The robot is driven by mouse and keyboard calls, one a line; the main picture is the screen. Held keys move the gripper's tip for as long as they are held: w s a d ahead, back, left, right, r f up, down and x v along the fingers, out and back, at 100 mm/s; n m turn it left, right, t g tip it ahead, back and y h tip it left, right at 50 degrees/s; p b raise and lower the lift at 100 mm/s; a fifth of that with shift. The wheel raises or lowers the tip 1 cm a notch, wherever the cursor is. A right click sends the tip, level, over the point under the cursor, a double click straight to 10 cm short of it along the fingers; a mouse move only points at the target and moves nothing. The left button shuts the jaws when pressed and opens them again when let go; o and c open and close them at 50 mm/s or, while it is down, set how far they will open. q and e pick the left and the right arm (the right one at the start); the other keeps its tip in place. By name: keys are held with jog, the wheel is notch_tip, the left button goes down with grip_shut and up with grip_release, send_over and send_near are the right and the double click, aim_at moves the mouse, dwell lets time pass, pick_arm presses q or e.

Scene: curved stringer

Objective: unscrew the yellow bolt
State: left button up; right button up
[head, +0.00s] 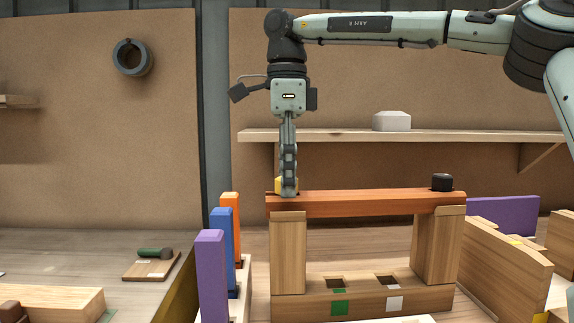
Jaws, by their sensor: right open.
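The yellow bolt (279,185) stands at the left end of a reddish wooden beam, the curved stringer (365,202). My right gripper (288,190) points straight down at the bolt, its fingertips level with it and partly covering it. The gripper is open; whether a finger touches the bolt I cannot tell. A black bolt (442,182) stands at the beam's right end. The beam rests across two upright wooden posts (288,250). My left gripper is not in view.
Orange (230,225), blue (222,245) and purple (211,270) boards stand close on the left. Wooden boards (508,262) stand on the right. A shelf (350,135) runs behind; a green-handled tool (155,253) lies left.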

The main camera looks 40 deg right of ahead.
grip_shut()
jog(key=n, duration=0.5)
jog(key=shift+r, duration=0.1)
jog(key=n, duration=0.5)
jog(key=shift+r, duration=0.15)
jog(key=n, duration=0.6)
jog(key=shift+r, duration=0.15)
jog(key=n, duration=0.6)
jog(key=shift+r, duration=0.1)
grip_release()
